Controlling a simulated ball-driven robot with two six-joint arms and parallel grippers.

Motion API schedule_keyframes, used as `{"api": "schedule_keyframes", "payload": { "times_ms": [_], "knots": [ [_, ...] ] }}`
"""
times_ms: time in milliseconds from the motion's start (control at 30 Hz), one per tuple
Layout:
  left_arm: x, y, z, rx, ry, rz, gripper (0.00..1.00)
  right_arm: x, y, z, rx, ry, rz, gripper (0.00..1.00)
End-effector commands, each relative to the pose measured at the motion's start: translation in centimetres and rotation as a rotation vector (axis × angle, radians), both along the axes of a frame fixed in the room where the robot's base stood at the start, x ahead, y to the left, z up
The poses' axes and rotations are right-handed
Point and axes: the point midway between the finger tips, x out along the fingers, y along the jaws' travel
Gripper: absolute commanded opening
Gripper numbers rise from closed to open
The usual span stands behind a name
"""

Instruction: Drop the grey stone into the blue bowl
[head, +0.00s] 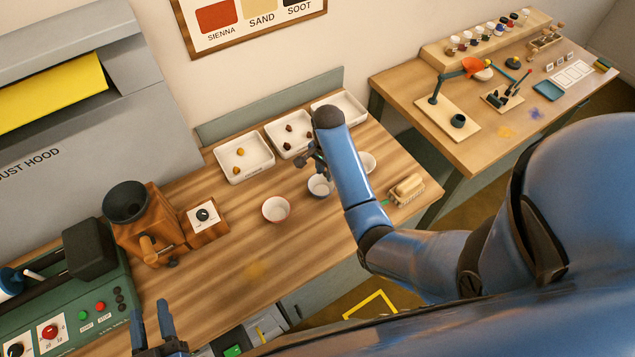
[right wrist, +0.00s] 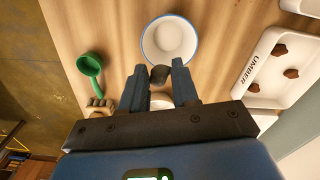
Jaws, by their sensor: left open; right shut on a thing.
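The blue bowl, white inside with a blue rim (right wrist: 170,62), is just ahead of my right fingertips in the right wrist view. In the head view the blue bowl (head: 321,188) stands on the wooden bench, partly hidden by my right arm. My right gripper (right wrist: 158,78) is shut on the grey stone (right wrist: 159,74), a small dark grey lump between its fingertips near the bowl's near rim. In the head view my right gripper (head: 316,161) is above the bowl, and the stone cannot be made out. My left gripper (head: 152,322) is open and empty at the lower left.
A red-rimmed bowl (head: 276,210) stands left of the blue one, another pale bowl (head: 368,163) to its right. White trays with ochre (head: 233,178) and brown lumps (head: 283,152) line the back. A green scoop (right wrist: 89,66) and a wooden grinder (head: 140,232) are nearby.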

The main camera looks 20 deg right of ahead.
Motion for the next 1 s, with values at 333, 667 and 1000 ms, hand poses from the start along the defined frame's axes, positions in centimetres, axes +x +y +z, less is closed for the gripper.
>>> {"api": "schedule_keyframes", "payload": {
  "times_ms": [333,667,1000],
  "knots": [
    [0.0,0.0,0.0,0.0,0.0,0.0,0.43,0.0,0.0,-3.4,0.0,0.001,0.0,0.01],
    [0.0,0.0,0.0,0.0,0.0,0.0,0.43,0.0,0.0,-5.1,0.0,0.0,0.0,0.01],
    [0.0,0.0,0.0,0.0,0.0,0.0,0.43,0.0,0.0,-5.1,0.0,-0.001,0.0,0.39]
  ]
}}
